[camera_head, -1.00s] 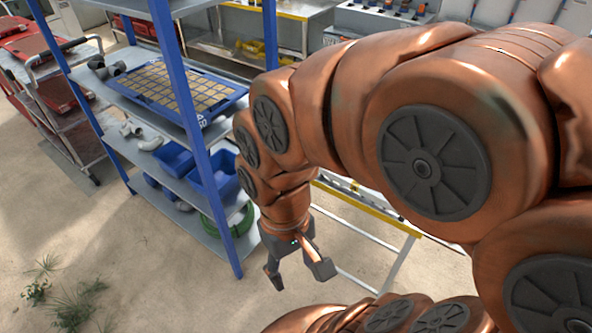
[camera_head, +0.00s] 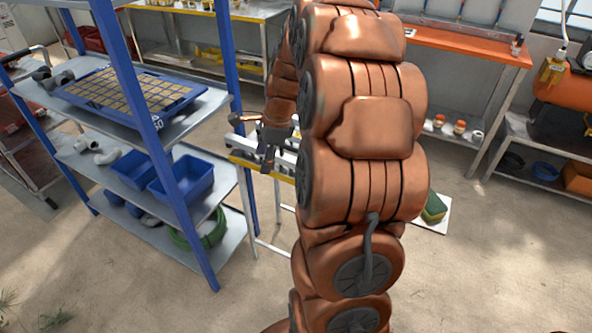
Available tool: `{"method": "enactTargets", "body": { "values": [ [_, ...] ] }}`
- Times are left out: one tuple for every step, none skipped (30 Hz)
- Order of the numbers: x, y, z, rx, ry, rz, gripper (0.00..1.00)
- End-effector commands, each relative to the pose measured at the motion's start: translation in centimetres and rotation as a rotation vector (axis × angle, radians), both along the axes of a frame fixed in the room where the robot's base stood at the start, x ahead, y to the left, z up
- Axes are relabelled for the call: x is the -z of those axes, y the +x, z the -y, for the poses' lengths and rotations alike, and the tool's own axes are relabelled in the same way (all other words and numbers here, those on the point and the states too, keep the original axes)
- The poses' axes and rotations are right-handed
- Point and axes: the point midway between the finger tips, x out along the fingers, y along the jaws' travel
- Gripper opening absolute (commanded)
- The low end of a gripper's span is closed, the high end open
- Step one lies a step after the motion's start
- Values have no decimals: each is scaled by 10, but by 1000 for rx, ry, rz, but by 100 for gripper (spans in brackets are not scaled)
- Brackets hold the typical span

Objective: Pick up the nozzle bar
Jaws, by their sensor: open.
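My copper-coloured arm reaches away from me, and my gripper (camera_head: 251,144) is at its far end, open with its dark fingers spread. It is above or in front of a pale frame with a yellow front edge (camera_head: 243,158), which looks like the tray seeder. Light metal parts show around and behind the fingers. I cannot pick out the nozzle bar for certain among them; my arm and gripper hide much of the frame. Nothing shows between the fingers.
A blue-posted shelf (camera_head: 176,190) stands close on the left, with a blue seed tray (camera_head: 130,98), pipe fittings and blue bins (camera_head: 183,180). An orange-topped bench (camera_head: 465,45) is at the back right.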

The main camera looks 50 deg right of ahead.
Motion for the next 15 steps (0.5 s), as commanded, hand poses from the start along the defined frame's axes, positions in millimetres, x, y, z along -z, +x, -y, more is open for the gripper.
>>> {"method": "enactTargets", "body": {
  "values": [
    [16, 5, 25, 112, 22, -1, 60],
    [21, 7, 39, 180, 35, 2, 60],
    [28, 9, 57, 268, 52, 3, 60],
    [33, 11, 70, 330, 65, 5, 60],
    [38, 11, 83, 389, 76, 8, 60],
    [43, 12, 98, 462, 91, 11, 60],
    [47, 12, 108, 511, 102, 13, 60],
    [51, 11, 117, 554, 113, 14, 60],
    [56, 11, 128, 606, 123, 15, 60],
    [58, 10, 136, 639, 130, 17, 60],
    [60, 10, 142, 666, 135, 20, 60],
    [62, 9, 149, 700, 141, 22, 60],
    [63, 9, 154, 717, 144, 25, 60],
    [64, 9, 157, 733, 147, 25, 60],
    [65, 9, 160, 749, 150, 27, 60]
  ]
}}
